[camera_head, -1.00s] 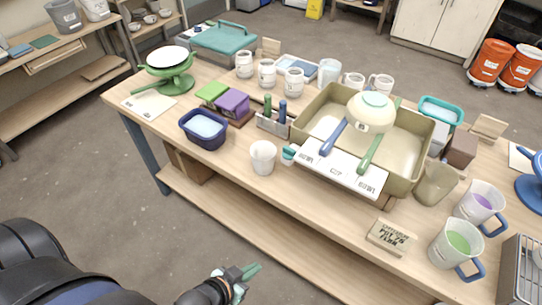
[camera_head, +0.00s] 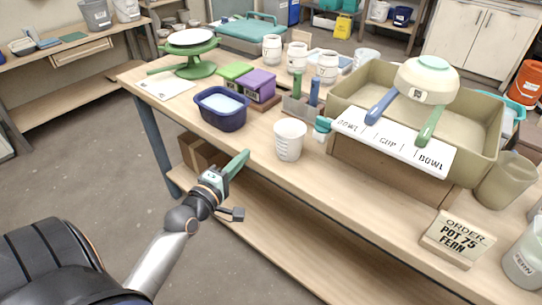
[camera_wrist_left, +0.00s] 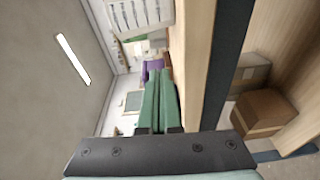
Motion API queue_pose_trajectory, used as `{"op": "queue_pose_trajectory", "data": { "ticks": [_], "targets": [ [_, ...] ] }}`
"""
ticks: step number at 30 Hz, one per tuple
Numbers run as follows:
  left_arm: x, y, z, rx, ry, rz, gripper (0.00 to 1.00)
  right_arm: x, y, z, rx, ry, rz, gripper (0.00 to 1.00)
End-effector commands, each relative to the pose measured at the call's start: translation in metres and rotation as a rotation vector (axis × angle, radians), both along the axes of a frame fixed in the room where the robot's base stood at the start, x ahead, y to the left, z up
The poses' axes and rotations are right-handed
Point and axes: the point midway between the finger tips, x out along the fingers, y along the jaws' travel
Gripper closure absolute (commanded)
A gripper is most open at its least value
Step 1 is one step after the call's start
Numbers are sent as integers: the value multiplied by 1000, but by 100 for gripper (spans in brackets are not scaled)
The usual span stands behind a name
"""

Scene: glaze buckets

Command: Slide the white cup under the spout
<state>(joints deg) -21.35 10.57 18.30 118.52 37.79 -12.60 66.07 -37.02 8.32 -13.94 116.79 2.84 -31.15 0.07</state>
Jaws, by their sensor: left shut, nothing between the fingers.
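The white cup (camera_head: 290,139) stands upright near the front edge of the table, with grey markings on its side. The teal spout (camera_head: 322,126) sticks out at the left end of the beige basin (camera_head: 470,130), just right of the cup and close to it. My left gripper (camera_head: 240,160) is shut and empty, in front of the table edge, to the left of the cup and apart from it. Its green fingers (camera_wrist_left: 160,102) lie together in the left wrist view, where I cannot make out the cup. My right gripper is not in view.
A dark blue tub (camera_head: 222,109) stands left of the cup, with green and purple boxes (camera_head: 258,85) behind it. A rack with green and blue handles (camera_head: 300,104) stands behind the cup. An order sign (camera_head: 457,239) stands at the front right. Bare tabletop lies in front of the cup.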

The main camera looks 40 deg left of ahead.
Motion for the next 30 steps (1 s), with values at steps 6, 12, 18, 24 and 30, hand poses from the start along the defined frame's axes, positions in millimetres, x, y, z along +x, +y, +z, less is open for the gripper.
{"op": "queue_pose_trajectory", "data": {
  "ticks": [6, 12, 18, 24, 30],
  "targets": [
    [8, 7, 5, -51, -34, 12, 100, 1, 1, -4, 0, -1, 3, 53],
    [35, 10, 5, -50, -34, 11, 100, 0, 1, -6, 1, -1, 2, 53],
    [70, 14, 5, -48, -33, 11, 100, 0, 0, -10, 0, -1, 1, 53],
    [105, 18, 5, -47, -32, 11, 100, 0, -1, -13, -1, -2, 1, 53],
    [94, -11, 4, -51, -29, 10, 100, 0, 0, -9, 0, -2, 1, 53]
  ]
}}
